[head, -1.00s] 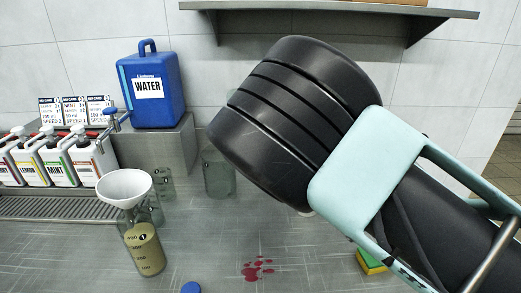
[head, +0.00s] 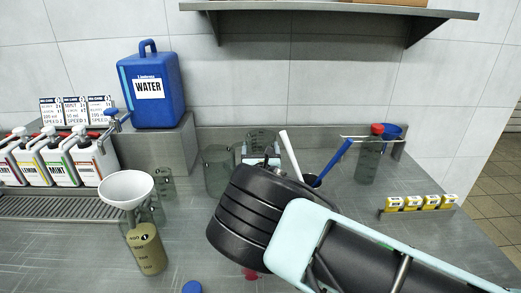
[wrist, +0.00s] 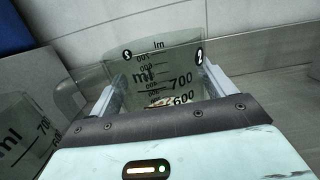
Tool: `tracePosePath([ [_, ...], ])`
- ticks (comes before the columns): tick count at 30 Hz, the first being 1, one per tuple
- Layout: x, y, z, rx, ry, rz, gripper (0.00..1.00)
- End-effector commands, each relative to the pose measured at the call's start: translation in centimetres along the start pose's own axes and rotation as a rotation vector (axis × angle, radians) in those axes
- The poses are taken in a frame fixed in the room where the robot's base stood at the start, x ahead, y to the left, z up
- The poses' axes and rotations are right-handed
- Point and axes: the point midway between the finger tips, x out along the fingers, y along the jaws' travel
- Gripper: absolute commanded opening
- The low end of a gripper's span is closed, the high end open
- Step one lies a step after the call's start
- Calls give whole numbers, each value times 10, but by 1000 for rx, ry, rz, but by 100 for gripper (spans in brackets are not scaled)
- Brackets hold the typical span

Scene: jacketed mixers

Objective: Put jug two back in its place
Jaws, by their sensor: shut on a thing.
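Jug two (wrist: 155,68), a clear grey measuring jug with a "2" mark and ml scale, sits between the two fingers of my gripper (wrist: 158,92) in the wrist view. My gripper is shut on it. In the head view the jug's upper part (head: 262,138) shows behind my dark wrist, which hides its lower part, so I cannot tell whether it touches the bench. Another clear jug (head: 218,170) stands just left of it; it also shows in the wrist view (wrist: 28,130). Jug one (head: 147,250) stands front left with yellowish contents.
A blue water container (head: 152,88) sits on a steel block at the back left. A red-capped bottle (head: 369,158) and yellow blocks (head: 420,203) are at right. A shelf (head: 330,12) overhangs the back wall.

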Motion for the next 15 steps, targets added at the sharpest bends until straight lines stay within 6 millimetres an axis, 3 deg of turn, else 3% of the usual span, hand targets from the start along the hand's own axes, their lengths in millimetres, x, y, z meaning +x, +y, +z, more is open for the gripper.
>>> tracePosePath([
  [11,0,0,-5,1,-4,0,11],
  [12,0,0,-6,0,-2,0,90],
  [13,0,0,-5,0,-2,0,99],
  [15,0,0,-5,0,-2,0,100],
])
